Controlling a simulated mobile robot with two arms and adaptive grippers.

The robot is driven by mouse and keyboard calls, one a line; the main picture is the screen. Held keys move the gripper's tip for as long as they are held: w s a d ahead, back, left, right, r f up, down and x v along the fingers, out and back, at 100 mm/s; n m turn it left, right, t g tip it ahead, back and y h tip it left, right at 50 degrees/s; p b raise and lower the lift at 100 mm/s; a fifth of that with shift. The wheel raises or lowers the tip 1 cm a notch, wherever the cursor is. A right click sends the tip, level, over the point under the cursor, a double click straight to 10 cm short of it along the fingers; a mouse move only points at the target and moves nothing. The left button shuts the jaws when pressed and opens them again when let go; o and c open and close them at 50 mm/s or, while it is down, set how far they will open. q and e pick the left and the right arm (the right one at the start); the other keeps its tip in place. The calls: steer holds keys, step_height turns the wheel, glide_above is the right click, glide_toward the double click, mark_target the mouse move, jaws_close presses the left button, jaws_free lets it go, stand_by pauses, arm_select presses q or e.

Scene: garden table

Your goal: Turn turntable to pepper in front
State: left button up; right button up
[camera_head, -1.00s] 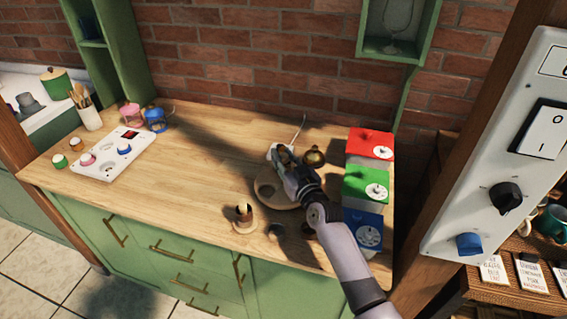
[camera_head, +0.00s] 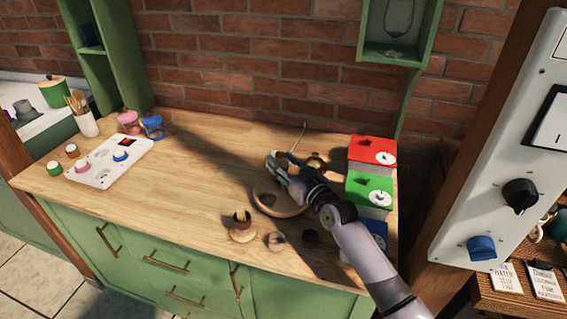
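The round wooden turntable (camera_head: 264,203) lies on the counter right of the middle, partly hidden under my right gripper and arm. A small golden, round item (camera_head: 315,161) shows at its far side, behind the gripper; I cannot tell whether it is the pepper. My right gripper (camera_head: 273,168) is over the turntable's left far part, its fingers pointing left. Whether its fingers are apart or closed, or touch anything, is not clear. My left gripper is not in view.
Red (camera_head: 371,147), green (camera_head: 370,188) and blue boxes stand right of the turntable. A white panel with knobs (camera_head: 108,163) lies at left. The counter's middle (camera_head: 190,170) is clear.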

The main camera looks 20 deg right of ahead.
steer(key=shift+o, duration=0.3)
step_height(320, 180, up, 10)
steer(key=shift+f, duration=0.1)
stand_by(0.4)
